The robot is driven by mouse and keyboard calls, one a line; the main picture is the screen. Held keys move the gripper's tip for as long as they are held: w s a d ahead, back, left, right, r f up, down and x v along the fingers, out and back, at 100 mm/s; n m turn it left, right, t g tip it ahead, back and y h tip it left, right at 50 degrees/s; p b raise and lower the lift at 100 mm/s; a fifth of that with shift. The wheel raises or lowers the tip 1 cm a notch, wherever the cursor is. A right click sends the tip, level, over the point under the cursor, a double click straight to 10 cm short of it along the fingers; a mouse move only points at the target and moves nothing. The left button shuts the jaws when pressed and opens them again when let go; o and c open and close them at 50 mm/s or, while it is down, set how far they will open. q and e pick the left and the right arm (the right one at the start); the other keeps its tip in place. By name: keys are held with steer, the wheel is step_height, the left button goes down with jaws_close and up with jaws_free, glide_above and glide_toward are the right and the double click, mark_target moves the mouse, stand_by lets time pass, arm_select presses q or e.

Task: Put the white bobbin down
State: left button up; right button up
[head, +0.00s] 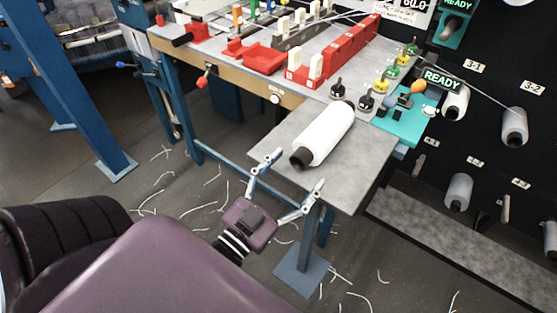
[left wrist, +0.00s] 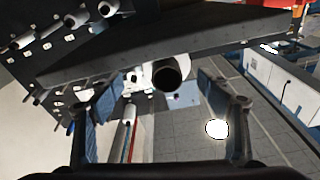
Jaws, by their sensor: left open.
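The white bobbin (head: 327,132) lies on its side on the small grey table (head: 360,165), its dark core end pointing toward my left gripper (head: 298,169). The gripper is open and empty, with its two fingers spread at the table's near edge. It looks apart from the bobbin. In the left wrist view the bobbin's dark round end (left wrist: 168,77) shows between the spread fingers of the left gripper (left wrist: 155,98). My right gripper is not in view.
A workbench with a red tray (head: 264,60) and a red block row (head: 335,52) stands behind. A teal panel (head: 405,122) with several knobs is beside the table. A dark rack (head: 490,75) at right holds other bobbins. Thread scraps litter the floor.

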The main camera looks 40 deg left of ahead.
arm_select(q)
steer(key=s+b, duration=0.1)
steer(key=s, duration=0.5)
steer(key=shift+a+f, duration=0.15)
steer(key=shift+f, duration=0.25)
steer(key=shift+s, duration=0.1)
steer(key=s+d+f+n+g, duration=0.15)
steer(key=f+g, duration=0.25)
steer(key=f, duration=1.6)
steer(key=s+d+f+g, duration=0.25)
steer(key=f+g, duration=0.25)
steer(key=f, duration=1.5)
steer(key=s+a+f+g, duration=0.2)
steer(key=s+f+g, duration=0.5)
steer(key=s+f, duration=1)
step_height(320, 180, down, 4)
steer(key=shift+a+r+m+y, duration=0.1)
steer(key=shift+a+m+y, duration=0.25)
steer(key=shift+a+y, duration=0.05)
steer(key=shift+o, duration=0.4)
steer(key=s+a+f+g, duration=0.2)
steer(key=s, duration=0.3)
steer(key=shift+s+a+f+y, duration=0.3)
steer(key=shift+s+g, duration=0.25)
steer(key=shift+g, duration=0.05)
